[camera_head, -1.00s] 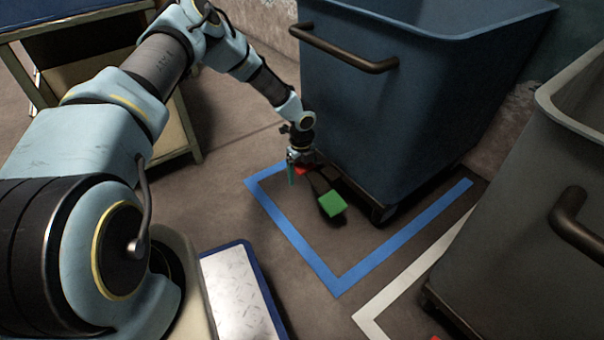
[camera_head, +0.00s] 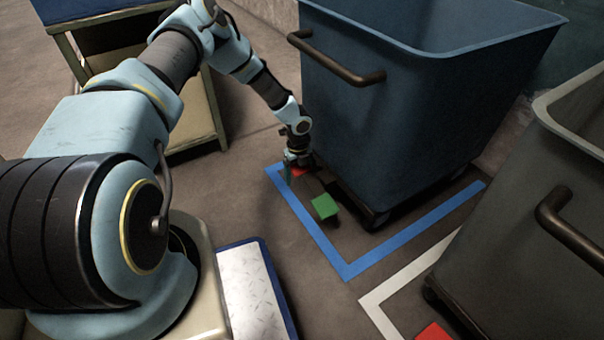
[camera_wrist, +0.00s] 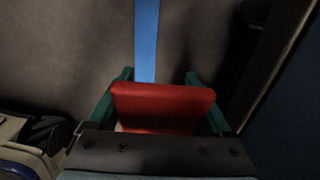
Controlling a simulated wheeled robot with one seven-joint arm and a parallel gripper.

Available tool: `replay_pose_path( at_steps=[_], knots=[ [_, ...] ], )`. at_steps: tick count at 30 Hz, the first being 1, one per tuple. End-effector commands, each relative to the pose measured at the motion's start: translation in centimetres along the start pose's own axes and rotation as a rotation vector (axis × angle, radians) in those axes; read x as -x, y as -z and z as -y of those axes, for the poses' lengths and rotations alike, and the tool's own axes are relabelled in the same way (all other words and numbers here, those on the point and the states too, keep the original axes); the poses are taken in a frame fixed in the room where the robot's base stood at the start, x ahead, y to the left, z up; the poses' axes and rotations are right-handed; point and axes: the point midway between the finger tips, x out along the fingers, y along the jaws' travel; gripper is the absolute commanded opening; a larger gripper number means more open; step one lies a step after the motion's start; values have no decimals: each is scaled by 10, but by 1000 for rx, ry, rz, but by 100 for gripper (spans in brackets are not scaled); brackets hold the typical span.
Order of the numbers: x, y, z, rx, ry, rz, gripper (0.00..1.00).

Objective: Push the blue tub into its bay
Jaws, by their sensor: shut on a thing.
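The blue tub (camera_head: 420,125) stands upright on casters, with a dark bar handle on its near end. Its base lies partly inside the blue floor outline (camera_head: 345,268); two stripes and the near corner show, and the far part is hidden behind the tub. A red pedal (camera_head: 298,171) and a green pedal (camera_head: 325,207) stick out low at the tub's near end. My gripper (camera_head: 290,165) reaches down beside that end, shut on the red pedal. In the wrist view the red pedal (camera_wrist: 163,108) sits between the green fingers, with a blue stripe beyond.
A grey tub (camera_head: 490,235) with a dark handle and red pedal (camera_head: 435,332) stands at right, by a white floor outline (camera_head: 385,296). A bench (camera_head: 165,110) stands at back left, a wall behind. Bare floor lies left of the blue outline.

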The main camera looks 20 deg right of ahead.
Motion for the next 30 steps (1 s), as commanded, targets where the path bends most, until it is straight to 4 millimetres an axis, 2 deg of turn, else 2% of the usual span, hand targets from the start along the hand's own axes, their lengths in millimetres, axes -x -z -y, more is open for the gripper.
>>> replay_pose_path(
  at_steps=[6,7,10,20,23,30],
  knots=[
    [0,1,0,-1,0,-1,0],
    [0,1,0,-1,0,-1,87],
    [0,1,0,-1,0,-1,98],
    [6,0,0,0,1,0,100],
    [19,0,0,0,1,0,100],
    [68,0,0,0,2,0,100]
  ],
)
